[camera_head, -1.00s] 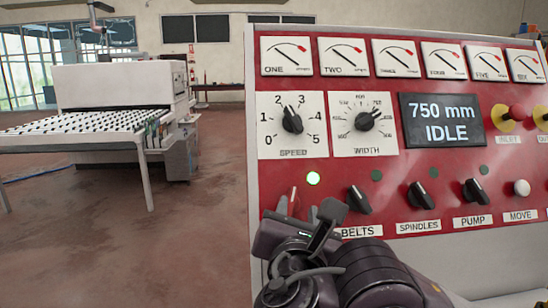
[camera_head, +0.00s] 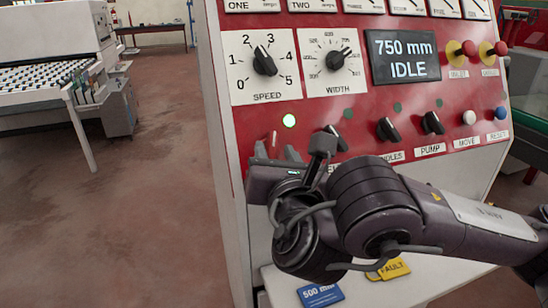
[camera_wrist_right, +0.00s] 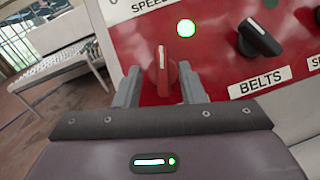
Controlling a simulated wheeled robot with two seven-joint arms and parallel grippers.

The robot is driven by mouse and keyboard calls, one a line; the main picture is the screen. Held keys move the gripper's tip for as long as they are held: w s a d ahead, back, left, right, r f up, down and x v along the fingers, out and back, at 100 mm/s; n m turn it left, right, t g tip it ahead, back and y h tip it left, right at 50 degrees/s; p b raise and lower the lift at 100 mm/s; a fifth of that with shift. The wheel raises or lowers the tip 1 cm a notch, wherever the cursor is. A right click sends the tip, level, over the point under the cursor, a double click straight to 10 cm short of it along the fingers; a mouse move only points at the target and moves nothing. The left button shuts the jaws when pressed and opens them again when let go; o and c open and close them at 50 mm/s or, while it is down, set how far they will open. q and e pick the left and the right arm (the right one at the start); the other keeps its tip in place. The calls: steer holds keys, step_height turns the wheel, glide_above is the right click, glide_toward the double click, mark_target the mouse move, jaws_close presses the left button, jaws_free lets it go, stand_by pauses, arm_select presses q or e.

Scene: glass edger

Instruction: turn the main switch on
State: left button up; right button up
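The main switch is a red knob with a white mark, seen in the right wrist view (camera_wrist_right: 163,72) below a lit green lamp (camera_wrist_right: 186,28). Its handle stands about upright, with the mark at the top. In the head view only a sliver of the red knob (camera_head: 274,139) shows above my right gripper (camera_head: 277,156). In the right wrist view the right gripper (camera_wrist_right: 160,92) is open, with one finger on each side of the knob and a gap visible on both sides. My left gripper is not in view.
Black knobs for belts (camera_wrist_right: 260,38) and pump (camera_head: 432,123) lie to the right on the red panel (camera_head: 350,115). A display (camera_head: 404,57) reads "750 mm IDLE". Blue (camera_head: 320,295) and yellow (camera_head: 393,269) tags lie below my arm. A roller table (camera_head: 45,85) stands at left.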

steer(key=shift+w+d+b, duration=0.1)
steer(key=shift+w+b, duration=0.3)
steer(key=shift+w, duration=0.6)
steer(key=shift+c, duration=0.2)
steer(key=shift+r, duration=0.1)
jaws_close()
